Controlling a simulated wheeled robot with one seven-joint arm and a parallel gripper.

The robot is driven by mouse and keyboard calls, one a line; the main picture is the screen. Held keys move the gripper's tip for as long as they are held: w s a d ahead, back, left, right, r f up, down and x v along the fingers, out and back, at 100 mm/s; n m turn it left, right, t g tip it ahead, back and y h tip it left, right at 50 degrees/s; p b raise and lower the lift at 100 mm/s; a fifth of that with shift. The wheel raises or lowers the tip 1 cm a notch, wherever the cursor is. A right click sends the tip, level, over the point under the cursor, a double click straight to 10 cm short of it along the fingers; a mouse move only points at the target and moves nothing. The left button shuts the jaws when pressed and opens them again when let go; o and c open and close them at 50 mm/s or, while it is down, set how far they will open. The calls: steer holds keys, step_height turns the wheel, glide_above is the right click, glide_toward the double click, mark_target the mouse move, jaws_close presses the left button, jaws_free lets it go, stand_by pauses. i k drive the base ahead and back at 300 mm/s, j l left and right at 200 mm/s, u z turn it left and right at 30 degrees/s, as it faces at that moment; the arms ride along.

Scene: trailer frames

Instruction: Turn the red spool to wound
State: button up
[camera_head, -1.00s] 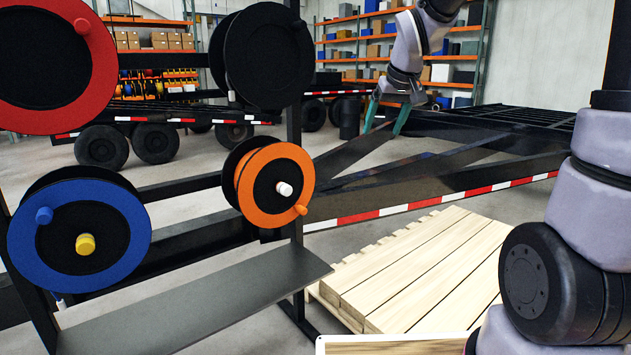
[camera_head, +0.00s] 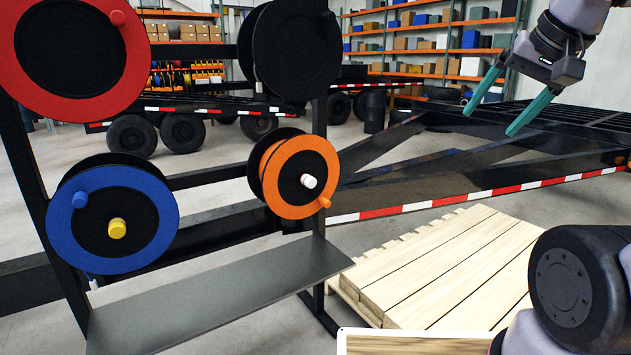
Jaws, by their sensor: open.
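The red spool (camera_head: 127,72) is at the upper left of the view, on a black rack, cut off by the top and left edges. My gripper (camera_head: 488,112) is at the upper right, far from the red spool. Its two teal fingers are apart, with nothing between them, and point down and left.
A black spool (camera_head: 297,52), a blue spool (camera_head: 68,228) and an orange spool (camera_head: 327,161) share the rack. A grey shelf (camera_head: 225,290) juts out below. A wooden pallet stack (camera_head: 430,270) lies right of it. Black trailer frames stand behind.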

mark_target(70, 61)
steer(key=k+j+u, duration=0.2)
steer(key=u, duration=0.25)
steer(key=k+j+u, duration=0.1)
steer(key=j+u, duration=0.3)
steer(key=k+j+u, duration=0.1)
steer(key=j+u, duration=0.35)
